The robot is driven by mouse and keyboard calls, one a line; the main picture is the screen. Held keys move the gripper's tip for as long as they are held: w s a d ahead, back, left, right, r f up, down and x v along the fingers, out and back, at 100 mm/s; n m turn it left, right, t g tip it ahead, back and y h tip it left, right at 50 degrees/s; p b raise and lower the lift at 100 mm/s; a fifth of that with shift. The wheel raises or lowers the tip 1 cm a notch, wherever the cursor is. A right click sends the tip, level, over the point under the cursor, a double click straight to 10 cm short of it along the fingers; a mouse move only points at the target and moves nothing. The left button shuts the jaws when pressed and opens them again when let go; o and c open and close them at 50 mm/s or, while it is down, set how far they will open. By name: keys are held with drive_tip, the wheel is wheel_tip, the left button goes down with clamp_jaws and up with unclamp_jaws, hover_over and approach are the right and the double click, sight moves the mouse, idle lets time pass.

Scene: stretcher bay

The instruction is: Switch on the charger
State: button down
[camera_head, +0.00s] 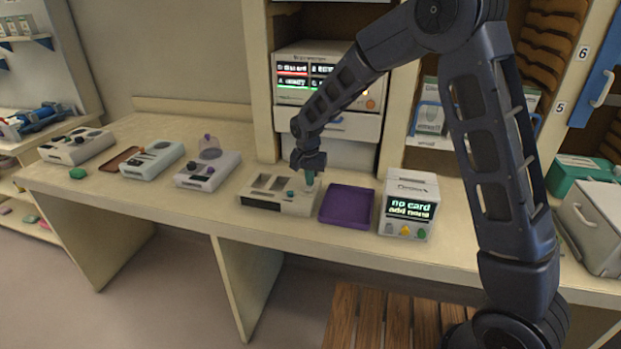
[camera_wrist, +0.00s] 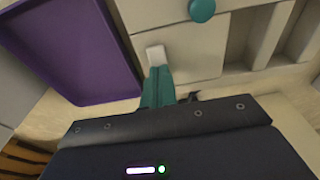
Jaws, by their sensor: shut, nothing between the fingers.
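The charger, as I take it, is a cream box (camera_head: 262,204) with dark recessed bays on top, standing on the counter. In the wrist view its pale top (camera_wrist: 185,40) carries a round teal knob (camera_wrist: 201,10) and a small white switch (camera_wrist: 155,54). My gripper (camera_head: 310,180) points down over the charger's right end. In the wrist view its teal fingers (camera_wrist: 157,75) are shut and empty, with their tips right at the near edge of the white switch. I cannot tell whether they touch it. The fingers hide part of the switch area.
A purple tray (camera_head: 347,206) lies just right of the charger. A white box with a lit display (camera_head: 409,208) stands beyond it. A device with a clear dome (camera_head: 208,171) stands to the left. A cabinet with a screen unit (camera_head: 308,75) rises behind.

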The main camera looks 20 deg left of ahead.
drive_tip(key=shift+s+f, duration=0.15)
drive_tip(key=shift+s, duration=0.45)
drive_tip(key=shift+w, duration=0.1)
drive_tip(key=shift+r, duration=0.45)
wheel_tip(320, 180, up, 13)
drive_tip(key=s, duration=0.2)
drive_tip(key=shift+s, duration=0.1)
drive_tip(key=shift+w+r+t, duration=0.15)
drive_tip(key=shift+w+t, duration=0.15)
drive_tip(key=shift+t, duration=0.1)
